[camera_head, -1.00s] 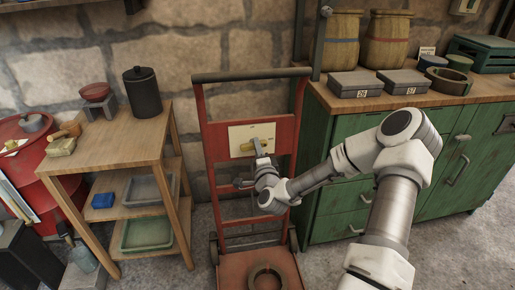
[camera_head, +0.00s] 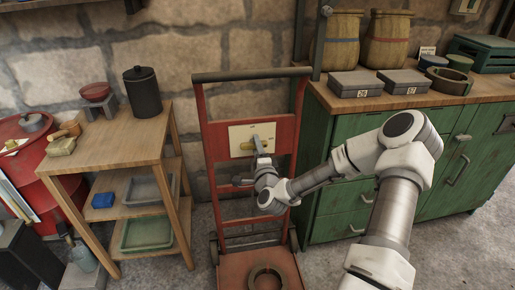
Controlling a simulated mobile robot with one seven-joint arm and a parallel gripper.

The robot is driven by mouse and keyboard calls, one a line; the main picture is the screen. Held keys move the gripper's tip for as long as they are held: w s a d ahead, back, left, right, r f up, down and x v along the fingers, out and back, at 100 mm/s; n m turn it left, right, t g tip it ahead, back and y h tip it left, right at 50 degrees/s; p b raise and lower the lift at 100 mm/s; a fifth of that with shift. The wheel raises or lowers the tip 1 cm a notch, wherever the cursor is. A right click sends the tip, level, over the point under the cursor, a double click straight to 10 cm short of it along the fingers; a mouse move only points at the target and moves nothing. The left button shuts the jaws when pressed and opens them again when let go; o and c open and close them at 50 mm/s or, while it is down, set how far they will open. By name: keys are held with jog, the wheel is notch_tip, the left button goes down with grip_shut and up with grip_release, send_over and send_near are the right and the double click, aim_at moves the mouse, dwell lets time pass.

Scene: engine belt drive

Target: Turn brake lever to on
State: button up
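A pale plate (camera_head: 242,132) is fixed to the upper panel of a red hand truck (camera_head: 208,137). Small markings on it are too small to read. A grey brake lever (camera_head: 257,143) stands near the plate's middle, beside a small brass-coloured part (camera_head: 246,146). My gripper (camera_head: 262,160) is just below the lever, at the plate's lower edge, reaching up toward it. It overlaps the lever's lower end in the picture. Whether it touches or grips the lever cannot be told, and its fingers are too small to read.
A wooden shelf stand (camera_head: 125,130) is at the left and a green cabinet (camera_head: 330,130) at the right. A metal ring (camera_head: 267,279) lies on the hand truck's base plate. My arm comes in from the right, in front of the cabinet.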

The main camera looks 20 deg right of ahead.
jog(key=s+a+p, duration=0.3)
jog(key=s+p, duration=0.4)
jog(key=s, duration=1)
jog(key=shift+a, duration=0.2)
dwell(0.4)
